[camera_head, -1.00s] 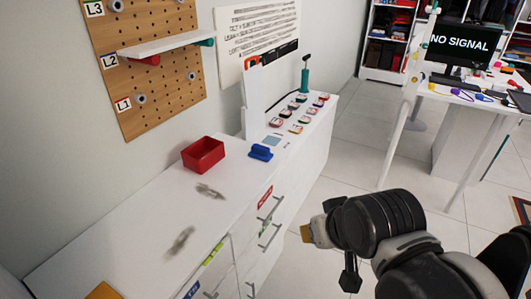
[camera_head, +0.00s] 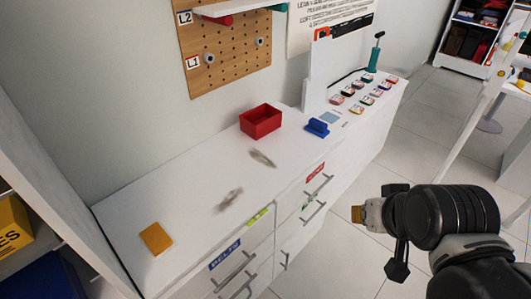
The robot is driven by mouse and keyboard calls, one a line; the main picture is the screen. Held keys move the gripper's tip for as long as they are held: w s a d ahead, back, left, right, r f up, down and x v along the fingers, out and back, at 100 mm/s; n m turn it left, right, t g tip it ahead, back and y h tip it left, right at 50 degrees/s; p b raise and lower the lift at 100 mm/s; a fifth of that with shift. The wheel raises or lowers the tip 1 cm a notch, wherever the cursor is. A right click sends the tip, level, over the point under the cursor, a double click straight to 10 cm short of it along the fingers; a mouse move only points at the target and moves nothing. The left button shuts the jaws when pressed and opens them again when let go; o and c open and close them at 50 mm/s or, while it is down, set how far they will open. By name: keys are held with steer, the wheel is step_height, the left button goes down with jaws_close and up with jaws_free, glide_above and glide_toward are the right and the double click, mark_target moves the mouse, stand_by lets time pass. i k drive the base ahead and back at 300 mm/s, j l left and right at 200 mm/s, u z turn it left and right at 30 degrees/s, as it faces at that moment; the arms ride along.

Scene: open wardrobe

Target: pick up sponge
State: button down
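A flat orange-yellow block that looks like the sponge (camera_head: 157,239) lies on the near left part of the white cabinet top (camera_head: 185,185). My gripper (camera_head: 360,214) is at the right, over the floor in front of the cabinet, well apart from the sponge. It is seen from the side at the end of my black arm. I cannot make out its fingers well enough to say whether it is open or shut. Two dark smudges (camera_head: 228,200) mark the cabinet top to the right of the sponge.
A red bin (camera_head: 261,121) and a blue object (camera_head: 317,127) stand farther back on the cabinet top. A pegboard (camera_head: 225,55) is on the wall. A white shelf unit (camera_head: 50,150) stands at the left.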

mark_target(317, 128)
steer(key=i+l+u, duration=0.7)
steer(key=l+u, duration=0.2)
steer(key=l, duration=0.15)
steer(key=i+l+u, duration=0.15)
steer(key=l+u, duration=0.2)
steer(key=i+l+u, duration=0.1)
steer(key=l+u, duration=0.2)
steer(key=l, duration=0.25)
steer(key=l+u, duration=0.3)
steer(key=l, duration=0.2)
steer(key=l+u, duration=0.3)
steer(key=l, duration=0.2)
